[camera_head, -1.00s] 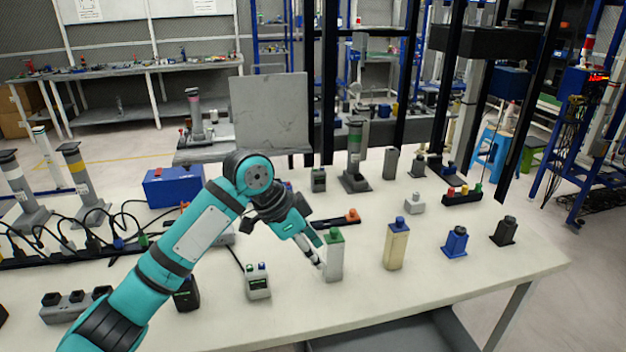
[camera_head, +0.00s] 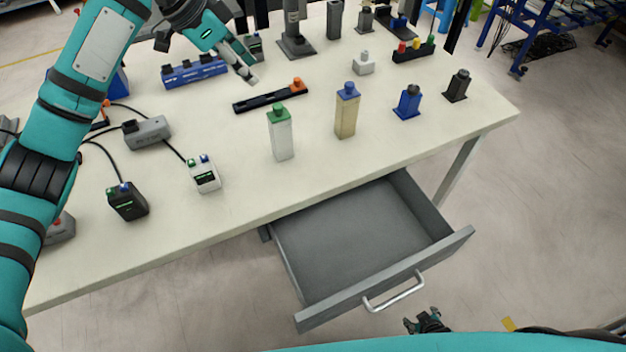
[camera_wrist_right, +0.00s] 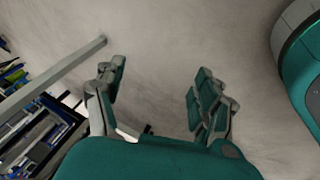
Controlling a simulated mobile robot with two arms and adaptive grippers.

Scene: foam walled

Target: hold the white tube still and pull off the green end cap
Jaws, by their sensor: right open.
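The white tube (camera_head: 282,141) stands upright on the table with its green end cap (camera_head: 277,113) on top. My left gripper (camera_head: 247,72) is above the table, behind and to the left of the tube, apart from it. Its fingers point down to the right, and their gap is too small to judge. My right gripper (camera_head: 427,318) is low in front of the table, below the drawer handle. In the right wrist view its two fingers (camera_wrist_right: 158,100) are spread with only floor between them. The tube does not show in that view.
A beige tube with a blue cap (camera_head: 347,115) stands right of the white tube. A black bar with an orange knob (camera_head: 270,97) lies behind it. A small white box (camera_head: 204,177) is at left. An open, empty grey drawer (camera_head: 385,291) juts out in front.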

